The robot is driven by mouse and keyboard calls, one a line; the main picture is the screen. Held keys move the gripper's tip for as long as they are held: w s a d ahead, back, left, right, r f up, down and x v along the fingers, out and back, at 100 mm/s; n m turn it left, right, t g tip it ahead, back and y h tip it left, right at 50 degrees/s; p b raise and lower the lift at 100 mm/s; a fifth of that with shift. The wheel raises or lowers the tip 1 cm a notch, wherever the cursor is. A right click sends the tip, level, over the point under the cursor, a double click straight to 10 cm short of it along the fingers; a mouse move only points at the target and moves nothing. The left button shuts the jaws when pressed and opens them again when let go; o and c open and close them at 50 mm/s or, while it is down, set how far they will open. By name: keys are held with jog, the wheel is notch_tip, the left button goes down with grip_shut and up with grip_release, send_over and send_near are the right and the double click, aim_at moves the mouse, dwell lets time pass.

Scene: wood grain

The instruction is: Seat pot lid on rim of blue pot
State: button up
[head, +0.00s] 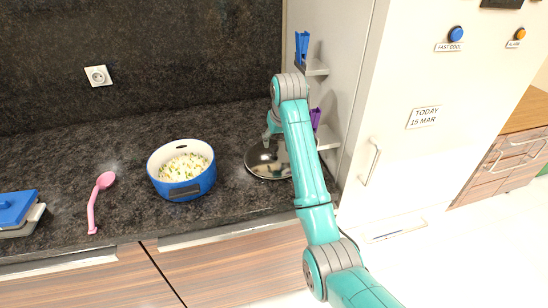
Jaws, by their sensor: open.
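The blue pot (186,188) stands upright and uncovered on the dark counter, with pale food bits (182,167) inside. The pot lid (262,165), shiny and dark, lies on the counter to the right of the pot, apart from it. My teal arm crosses in front of the lid and hides its right part. My gripper (268,139) is at the lid's far side, pointing down near its middle, and looks open. The fingertips are small, and I cannot tell whether they touch the lid or its knob.
A pink ladle (99,200) and a blue-lidded container (14,210) lie left of the pot. A tall white fridge (405,130) and small shelves (326,138) with blue and purple items bound the right side. Counter behind the pot is clear.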

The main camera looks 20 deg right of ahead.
aim_at(274, 146)
jog(key=shift+x, duration=2.65)
jog(key=shift+w+a, duration=0.15)
jog(key=shift+c, duration=0.3)
jog(key=shift+r, duration=0.1)
grip_shut()
